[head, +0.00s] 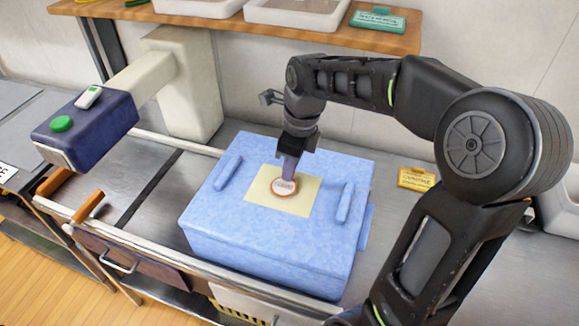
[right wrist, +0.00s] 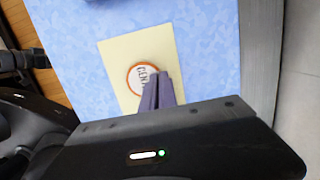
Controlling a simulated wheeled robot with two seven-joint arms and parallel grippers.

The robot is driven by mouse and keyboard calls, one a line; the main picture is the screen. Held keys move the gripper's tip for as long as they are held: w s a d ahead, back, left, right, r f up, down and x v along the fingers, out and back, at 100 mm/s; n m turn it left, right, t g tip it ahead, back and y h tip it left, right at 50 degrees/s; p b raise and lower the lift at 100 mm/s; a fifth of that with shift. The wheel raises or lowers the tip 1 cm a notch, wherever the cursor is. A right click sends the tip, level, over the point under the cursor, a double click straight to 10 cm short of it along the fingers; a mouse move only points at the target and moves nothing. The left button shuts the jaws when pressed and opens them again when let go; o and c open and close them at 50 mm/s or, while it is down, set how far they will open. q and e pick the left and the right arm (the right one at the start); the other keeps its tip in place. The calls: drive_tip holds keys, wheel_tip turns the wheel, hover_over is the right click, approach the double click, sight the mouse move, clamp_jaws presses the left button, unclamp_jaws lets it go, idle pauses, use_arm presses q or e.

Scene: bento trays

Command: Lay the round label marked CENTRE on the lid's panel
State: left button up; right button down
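The round label (head: 284,187) is white with an orange rim and dark lettering. It lies over the middle of the pale yellow panel (head: 309,204) on the blue speckled lid (head: 218,205). My right gripper (head: 288,175) points down at the label, with its fingers close together at the label's edge. In the right wrist view, the fingers (right wrist: 157,91) overlap part of the label (right wrist: 136,77), and the letters CEN show. The label looks flat against the panel (right wrist: 118,50); any small gap beneath it cannot be told. My left gripper is not in view.
Two blue raised bars (head: 228,172) flank the panel. A yellow card (head: 416,179) lies on the metal counter to the right. A dark blue machine head (head: 85,130) stands at the left. A wooden shelf (head: 240,30) with trays and a green tag (head: 378,19) runs behind.

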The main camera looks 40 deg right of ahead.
drive_tip(key=c, duration=1.1)
unclamp_jaws()
drive_tip(key=shift+r, duration=0.1)
wheel_tip(320, 180, up, 6)
drive_tip(key=p, duration=0.4)
drive_tip(key=shift+f+p, duration=0.2)
drive_tip(key=shift+p, duration=0.2)
wheel_tip(320, 180, up, 2)
drive_tip(key=shift+r+p, duration=0.1)
drive_tip(key=shift+p, duration=0.2)
